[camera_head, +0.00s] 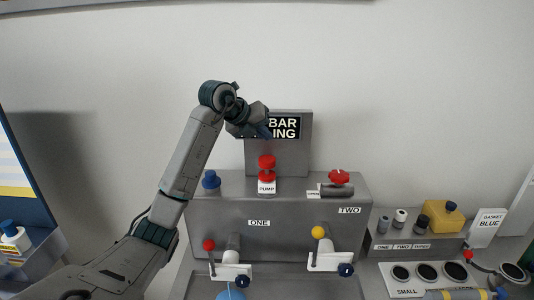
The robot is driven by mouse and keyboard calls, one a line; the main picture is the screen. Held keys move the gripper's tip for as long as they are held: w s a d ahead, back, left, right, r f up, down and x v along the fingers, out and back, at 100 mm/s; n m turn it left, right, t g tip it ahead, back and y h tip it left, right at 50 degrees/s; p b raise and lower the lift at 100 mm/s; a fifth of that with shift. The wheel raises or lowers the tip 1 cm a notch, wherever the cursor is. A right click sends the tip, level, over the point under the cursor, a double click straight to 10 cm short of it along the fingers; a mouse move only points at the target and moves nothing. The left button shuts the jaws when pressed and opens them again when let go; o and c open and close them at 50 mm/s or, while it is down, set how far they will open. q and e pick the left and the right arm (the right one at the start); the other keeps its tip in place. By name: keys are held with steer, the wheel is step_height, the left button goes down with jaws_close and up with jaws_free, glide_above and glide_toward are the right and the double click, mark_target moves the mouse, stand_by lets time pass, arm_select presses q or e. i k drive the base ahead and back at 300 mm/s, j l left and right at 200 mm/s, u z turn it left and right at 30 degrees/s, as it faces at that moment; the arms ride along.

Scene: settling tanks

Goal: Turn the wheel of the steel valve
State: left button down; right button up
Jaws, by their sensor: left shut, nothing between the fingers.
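A red handwheel (339,177) sits on top of a grey box (290,212), at the right, beside a small OPEN label (313,193). I cannot tell for sure that this is the steel valve's wheel. My left gripper (266,131) is shut and empty, up in front of the sign at the back, above and left of the red handwheel and apart from it. The gripper hides part of the sign's lettering. My right gripper is not in view.
The box also bears a red PUMP knob (267,166), a blue knob (211,180), a red-ball lever (209,245) and a yellow-ball lever (318,232). The sign block (293,155) rises behind. A yellow box (441,216) stands right. Space above the handwheel is clear.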

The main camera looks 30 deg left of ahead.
mark_target(339, 177)
steer(key=u, duration=1.05)
steer(key=k+j, duration=0.2)
steer(key=k, duration=0.3)
